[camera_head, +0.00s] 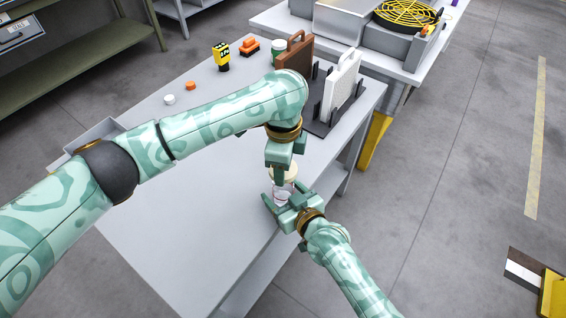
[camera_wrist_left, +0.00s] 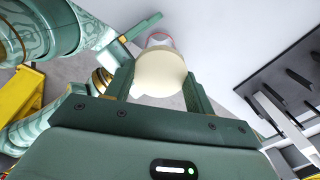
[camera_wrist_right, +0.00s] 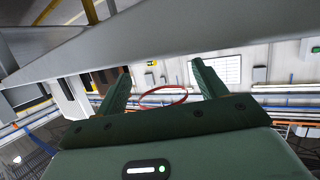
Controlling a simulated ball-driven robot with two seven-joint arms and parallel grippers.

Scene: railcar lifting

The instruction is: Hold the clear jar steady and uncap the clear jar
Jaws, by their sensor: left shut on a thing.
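The clear jar (camera_head: 281,196) is near the right edge of the grey table, with a cream lid (camera_head: 291,172) at its top. My left gripper (camera_head: 283,172) reaches down from above and is shut on the lid, which shows between its fingers in the left wrist view (camera_wrist_left: 160,74). The jar's reddish band shows beyond the lid there. I cannot tell whether the lid still touches the jar. My right gripper (camera_head: 283,196) has its fingers on either side of the jar. In the right wrist view a thin red ring (camera_wrist_right: 163,97) shows between the spread fingers, with gaps beside it.
A dark rack (camera_head: 318,128) holds a brown board (camera_head: 297,52) and a white board (camera_head: 341,85) at the back right. A yellow-black device (camera_head: 221,56), an orange piece (camera_head: 249,46) and small caps (camera_head: 170,99) stand at the back. The front table (camera_head: 190,240) is clear.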

